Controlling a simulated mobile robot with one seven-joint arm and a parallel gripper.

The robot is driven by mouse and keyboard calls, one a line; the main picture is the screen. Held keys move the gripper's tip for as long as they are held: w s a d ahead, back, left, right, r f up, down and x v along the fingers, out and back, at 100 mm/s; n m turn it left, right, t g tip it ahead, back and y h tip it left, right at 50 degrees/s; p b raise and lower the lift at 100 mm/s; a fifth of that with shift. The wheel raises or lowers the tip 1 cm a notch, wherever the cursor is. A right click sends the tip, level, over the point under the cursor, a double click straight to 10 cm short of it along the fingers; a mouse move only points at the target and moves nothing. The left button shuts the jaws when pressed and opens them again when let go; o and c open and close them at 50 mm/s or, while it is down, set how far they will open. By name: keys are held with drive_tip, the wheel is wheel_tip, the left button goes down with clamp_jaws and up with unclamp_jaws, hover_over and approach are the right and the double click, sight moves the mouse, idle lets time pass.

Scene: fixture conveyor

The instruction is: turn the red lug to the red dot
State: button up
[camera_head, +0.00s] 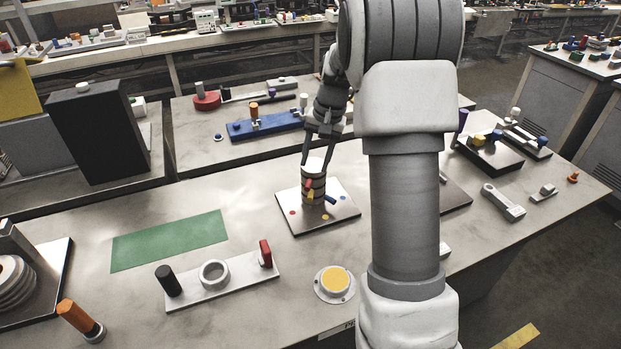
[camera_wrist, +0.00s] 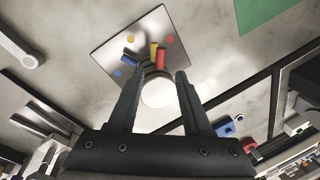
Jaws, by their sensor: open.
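A post of stacked grey rings with a white top (camera_head: 313,166) stands on a square metal plate (camera_head: 342,219). A red lug (camera_head: 309,184), a yellow lug (camera_head: 310,195) and a blue lug (camera_head: 330,199) stick out from it at different heights. The red dot (camera_head: 292,213) lies on the plate's left part. In the wrist view the red lug (camera_wrist: 161,54) points up the picture, and the red dot (camera_wrist: 171,39) lies beyond its tip, slightly right. The lug is turned a little away from it. My gripper (camera_wrist: 163,74) is open, its fingers beside the white top; contact cannot be told.
A green mat (camera_head: 170,240), a metal bar with a black peg, ring and red piece (camera_head: 222,283), and a yellow-topped round fixture (camera_head: 335,283) lie in front. A blue block (camera_head: 266,125) is behind. Bare table surrounds the plate at left.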

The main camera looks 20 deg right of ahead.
sight(309, 183)
drive_tip(key=f, duration=0.4)
drive_tip(key=a+f, duration=0.1)
drive_tip(key=f, duration=0.1)
drive_tip(key=shift+w, duration=0.35)
drive_tip(key=shift+c, duration=0.2)
clamp_jaws()
idle(0.9)
